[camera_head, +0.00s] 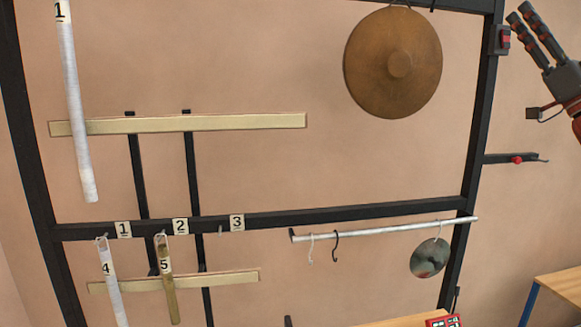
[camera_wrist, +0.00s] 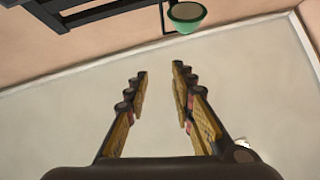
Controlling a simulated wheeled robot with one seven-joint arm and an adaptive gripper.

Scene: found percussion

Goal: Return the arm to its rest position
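My gripper (camera_head: 519,13) is at the upper right of the head view, raised in front of the bare wall, to the right of the black frame. Its two fingers point up and to the left, with a gap between them. In the wrist view, my gripper (camera_wrist: 160,68) shows both fingers apart with nothing between them. It is open, empty and touching nothing that I can see.
A black frame (camera_head: 350,213) carries a bronze gong (camera_head: 378,88), hanging tubes (camera_head: 72,100) and a metal rail (camera_head: 385,229) with a small disc (camera_head: 429,258). A wooden table (camera_head: 558,287) stands lower right. A green bowl (camera_wrist: 186,17) shows beyond my fingers.

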